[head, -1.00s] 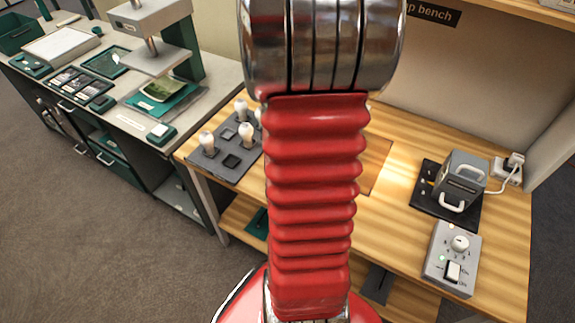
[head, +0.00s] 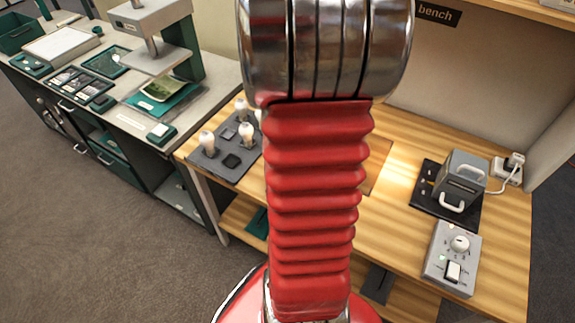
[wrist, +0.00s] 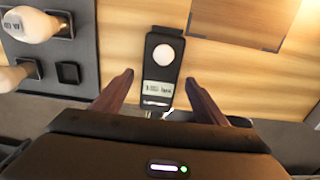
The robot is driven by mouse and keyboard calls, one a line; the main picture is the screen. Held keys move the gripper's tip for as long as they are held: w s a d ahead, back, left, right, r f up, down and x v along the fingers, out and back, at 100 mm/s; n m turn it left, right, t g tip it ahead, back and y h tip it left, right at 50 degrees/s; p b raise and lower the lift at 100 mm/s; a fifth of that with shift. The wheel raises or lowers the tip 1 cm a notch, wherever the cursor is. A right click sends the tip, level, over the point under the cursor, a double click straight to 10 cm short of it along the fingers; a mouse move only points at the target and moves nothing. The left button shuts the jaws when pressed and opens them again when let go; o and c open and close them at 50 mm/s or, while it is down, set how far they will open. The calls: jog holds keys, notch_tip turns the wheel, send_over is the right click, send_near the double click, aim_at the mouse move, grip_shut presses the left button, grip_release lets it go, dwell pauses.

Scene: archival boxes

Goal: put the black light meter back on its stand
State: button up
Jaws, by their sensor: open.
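The black light meter (wrist: 162,88) is in the wrist view, a slim dark body with a round white dome and a small lit display. It appears against the wooden bench top, its lower end towards my gripper (wrist: 159,78). My gripper is open, with one brown finger on each side of the meter's lower half and a visible gap on both sides. Neither finger touches it. In the head view my red arm hides the meter and gripper. I cannot make out the meter's stand for certain in either view.
A dark panel (head: 213,166) with white bulbs stands left on the wooden bench (head: 400,235); it also shows in the wrist view (wrist: 88,45). A brown square (wrist: 240,20) lies right of the meter. A grey lamp box (head: 462,180) and grey control box (head: 440,272) stand at right.

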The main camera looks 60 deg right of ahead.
notch_tip(320, 180, up, 11)
jog(key=shift+f, duration=0.2)
dwell(0.9)
jog(key=w+a+r+m+t+h, duration=0.1)
jog(key=w+a+r+m, duration=0.25)
jog(key=a, duration=0.35)
jog(key=w+a+r+m+t, duration=0.1)
jog(key=w+a+r+m, duration=0.1)
jog(key=a+m, duration=0.4)
jog(key=s+a+r+m+t, duration=0.1)
jog(key=a+m, duration=0.3)
jog(key=a, duration=0.4)
jog(key=s+a+r+m+t+y, duration=0.1)
jog(key=a+r+m+t, duration=0.1)
jog(key=a+m, duration=0.3)
jog(key=shift+s+a+r+t, duration=0.3)
jog(key=shift+s+a, duration=0.1)
jog(key=shift+a, duration=1.9)
jog(key=shift+m, duration=0.25)
